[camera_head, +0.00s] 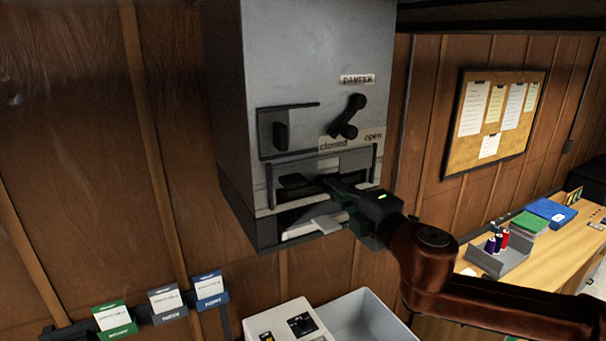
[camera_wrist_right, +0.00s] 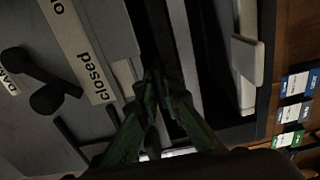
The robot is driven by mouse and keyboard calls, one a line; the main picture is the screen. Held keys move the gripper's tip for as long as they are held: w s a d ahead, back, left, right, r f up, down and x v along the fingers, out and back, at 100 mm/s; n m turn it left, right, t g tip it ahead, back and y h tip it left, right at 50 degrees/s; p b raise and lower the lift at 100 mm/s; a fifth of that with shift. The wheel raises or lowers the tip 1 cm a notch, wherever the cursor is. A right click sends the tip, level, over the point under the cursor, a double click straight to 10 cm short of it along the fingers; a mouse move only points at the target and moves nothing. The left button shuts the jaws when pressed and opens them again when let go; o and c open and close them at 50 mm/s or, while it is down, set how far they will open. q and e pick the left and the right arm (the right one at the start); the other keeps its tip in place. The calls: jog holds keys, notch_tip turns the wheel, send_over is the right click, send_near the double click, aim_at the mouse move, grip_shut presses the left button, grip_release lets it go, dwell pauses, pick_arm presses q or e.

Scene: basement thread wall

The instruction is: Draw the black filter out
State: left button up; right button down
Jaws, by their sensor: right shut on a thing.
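The grey metal cabinet (camera_head: 300,60) hangs on the wall with an open slot low on its front. The black filter (camera_head: 293,182) lies in the upper part of that slot; its dark edge also shows in the wrist view (camera_wrist_right: 161,35). My right gripper (camera_head: 328,181) reaches into the slot from the right and is shut on the black filter's front edge. Its green fingers meet at that edge in the wrist view (camera_wrist_right: 160,78). The far part of the filter is hidden inside the cabinet. My left gripper is not in view.
A pale filter with a tab (camera_head: 325,223) sits just below in the slot. A black lever (camera_head: 348,116) is above, by the "closed" and "open" labels. A desk with a spool tray (camera_head: 497,260) is at right.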

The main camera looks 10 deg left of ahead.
jog(key=shift+s, duration=0.1)
jog(key=b+v, duration=0.4)
jog(key=v, duration=1.7)
dwell(1.3)
jog(key=shift+d+r, duration=0.1)
jog(key=shift+d, duration=0.05)
